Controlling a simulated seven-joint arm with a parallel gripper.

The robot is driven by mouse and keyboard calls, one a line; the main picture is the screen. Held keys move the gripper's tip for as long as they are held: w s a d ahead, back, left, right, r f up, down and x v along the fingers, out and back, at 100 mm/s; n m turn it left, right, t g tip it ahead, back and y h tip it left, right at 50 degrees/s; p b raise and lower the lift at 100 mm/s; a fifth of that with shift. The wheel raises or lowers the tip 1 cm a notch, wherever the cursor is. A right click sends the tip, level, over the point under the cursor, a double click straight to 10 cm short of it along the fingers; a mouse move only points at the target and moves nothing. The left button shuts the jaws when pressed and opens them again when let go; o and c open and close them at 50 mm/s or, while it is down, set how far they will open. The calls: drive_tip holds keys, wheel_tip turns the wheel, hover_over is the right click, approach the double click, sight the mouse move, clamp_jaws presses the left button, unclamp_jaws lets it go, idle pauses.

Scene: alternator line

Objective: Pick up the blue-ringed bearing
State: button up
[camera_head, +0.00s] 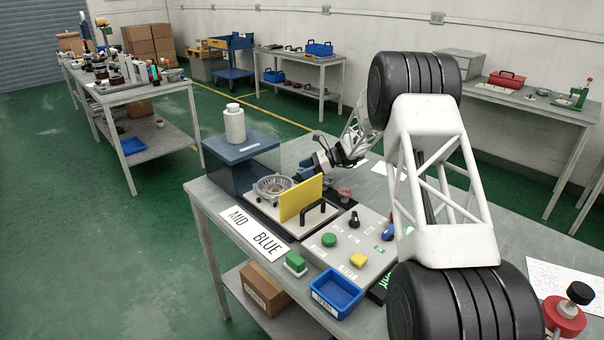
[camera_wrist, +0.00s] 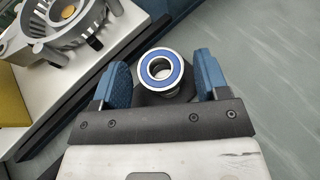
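The blue-ringed bearing (camera_wrist: 160,69) shows in the wrist view, a metal ring with a blue seal face and an open bore. It lies between the two blue fingers of my gripper (camera_wrist: 161,82), on or over a dark part that is partly hidden. The fingers stand apart on either side of it, with small gaps showing, so my gripper is open. In the head view my gripper (camera_head: 311,167) is low over the bench behind the yellow plate, and I cannot make out the bearing there.
A metal housing (camera_head: 272,187) sits in a fixture beside the yellow plate (camera_head: 301,199). A blue box (camera_head: 232,165) bears a white bottle (camera_head: 235,124). A control panel (camera_head: 345,246), a blue bin (camera_head: 336,291) and a "MID BLUE" card (camera_head: 254,235) are nearer. Grey bench surface is clear right of my gripper in the wrist view.

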drive_tip(key=c, duration=0.8)
drive_tip(key=shift+r, duration=0.1)
drive_tip(key=shift+r, duration=4.95)
